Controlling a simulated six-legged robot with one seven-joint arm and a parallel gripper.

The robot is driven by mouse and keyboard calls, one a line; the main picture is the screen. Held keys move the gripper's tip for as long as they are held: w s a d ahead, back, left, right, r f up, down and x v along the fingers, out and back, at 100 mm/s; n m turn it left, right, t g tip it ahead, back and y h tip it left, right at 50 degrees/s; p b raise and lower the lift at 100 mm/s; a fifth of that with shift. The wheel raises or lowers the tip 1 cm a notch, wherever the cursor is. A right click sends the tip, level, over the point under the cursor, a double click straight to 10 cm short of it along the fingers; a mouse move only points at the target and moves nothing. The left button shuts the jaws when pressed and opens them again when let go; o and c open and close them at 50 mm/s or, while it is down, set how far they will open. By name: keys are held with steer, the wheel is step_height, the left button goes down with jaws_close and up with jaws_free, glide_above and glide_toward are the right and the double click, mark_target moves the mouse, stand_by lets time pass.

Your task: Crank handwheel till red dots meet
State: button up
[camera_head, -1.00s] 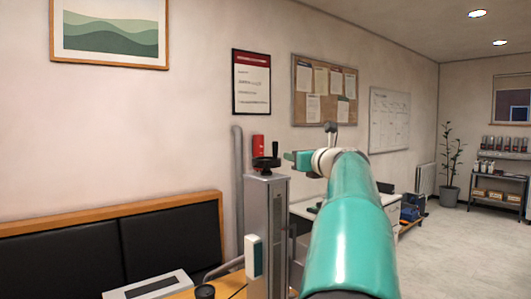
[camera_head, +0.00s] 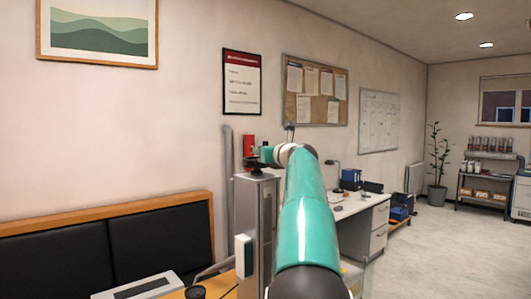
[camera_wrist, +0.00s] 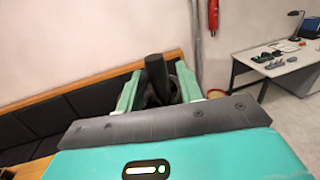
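The black handwheel (camera_head: 256,164) sits on top of the grey column of the laser marker (camera_head: 257,220). My gripper (camera_head: 265,154) is at the wheel, small and partly overlapping it in the head view. In the wrist view, the upright black crank handle (camera_wrist: 155,75) stands between the two green fingers of my gripper (camera_wrist: 158,88). The fingers are apart, with a gap visible on both sides of the handle. The rest of the wheel is mostly hidden behind the fingers and palm. No red dots can be made out.
A black padded bench with a wooden frame (camera_head: 110,209) runs along the wall. A grey vertical pipe (camera_head: 228,180) and a red extinguisher (camera_wrist: 213,16) are behind the column. A white desk (camera_head: 362,208) stands to the right. Open floor lies at the right.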

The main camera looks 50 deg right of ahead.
steer(key=shift+c, duration=0.3)
jaws_close()
steer(key=shift+a+m+g+h, duration=0.2)
steer(key=shift+m+g+h, duration=0.25)
steer(key=shift+h, duration=0.25)
steer(key=shift+a+f+m+g+h, duration=0.1)
steer(key=shift+a+m+g+h, duration=0.05)
steer(key=shift+m+g+h, duration=0.55)
steer(key=shift+a+m+g+h, duration=0.15)
steer(key=shift+m+g+h, duration=0.25)
steer(key=shift+h, duration=0.4)
steer(key=shift+a+m+g+h, duration=0.2)
steer(key=shift+m+g+h, duration=0.15)
steer(key=shift+m+h, duration=0.2)
steer(key=shift+w+a+m+g+h, duration=0.15)
steer(key=shift+a+m+g+h, duration=0.05)
steer(key=shift+m+g+h, duration=0.8)
steer(key=shift+a+m+g+h, duration=0.15)
steer(key=shift+m+g+h, duration=0.65)
steer(key=shift+g, duration=0.7)
